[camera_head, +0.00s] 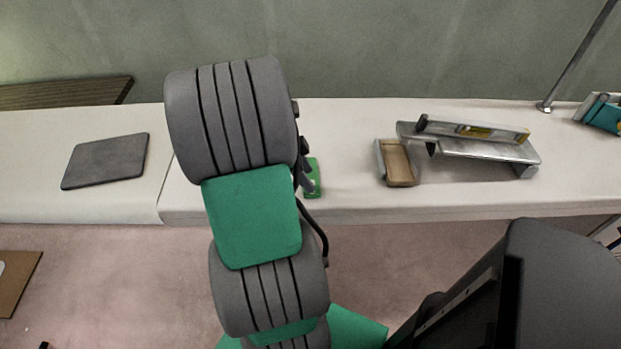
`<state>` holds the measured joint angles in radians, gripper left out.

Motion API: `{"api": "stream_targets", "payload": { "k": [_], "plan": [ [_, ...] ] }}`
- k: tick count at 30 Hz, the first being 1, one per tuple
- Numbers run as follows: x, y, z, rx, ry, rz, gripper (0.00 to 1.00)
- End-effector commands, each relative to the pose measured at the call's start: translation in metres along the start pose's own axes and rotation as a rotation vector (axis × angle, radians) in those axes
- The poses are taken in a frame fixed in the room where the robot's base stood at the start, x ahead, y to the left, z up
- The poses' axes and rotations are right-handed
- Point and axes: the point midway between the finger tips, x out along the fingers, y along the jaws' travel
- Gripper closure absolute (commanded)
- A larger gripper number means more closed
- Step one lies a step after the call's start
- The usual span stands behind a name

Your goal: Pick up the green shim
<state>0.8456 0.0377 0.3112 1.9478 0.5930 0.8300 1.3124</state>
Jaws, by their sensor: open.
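The green shim (314,181) lies on the pale bench top, just right of my arm, near the bench's front edge. Its left side is partly covered by dark parts at the end of my arm. My gripper (304,178) is at the shim's left side, mostly hidden behind my own arm links. It is open. I cannot tell whether a finger touches the shim or stands above it.
Right of the shim, a small wooden-faced block (399,164) stands beside a grey metal bench-like stand (486,150) with a spirit level (470,130) on top. A dark flat pad (106,161) lies at left. The bench between shim and block is clear.

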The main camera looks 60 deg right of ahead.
Motion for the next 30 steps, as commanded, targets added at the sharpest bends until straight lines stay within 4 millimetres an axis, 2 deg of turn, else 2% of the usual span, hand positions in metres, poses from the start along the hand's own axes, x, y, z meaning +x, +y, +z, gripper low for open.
{"api": "stream_targets", "payload": {
  "k": [7, 15, 30],
  "plan": [
    [0.042, -0.001, 0.002, -0.002, -0.001, 0.003, 0.53],
    [0.048, -0.002, 0.002, -0.003, -0.001, -0.001, 0.53],
    [0.048, -0.002, 0.002, -0.004, -0.001, -0.001, 0.93]
  ]
}}
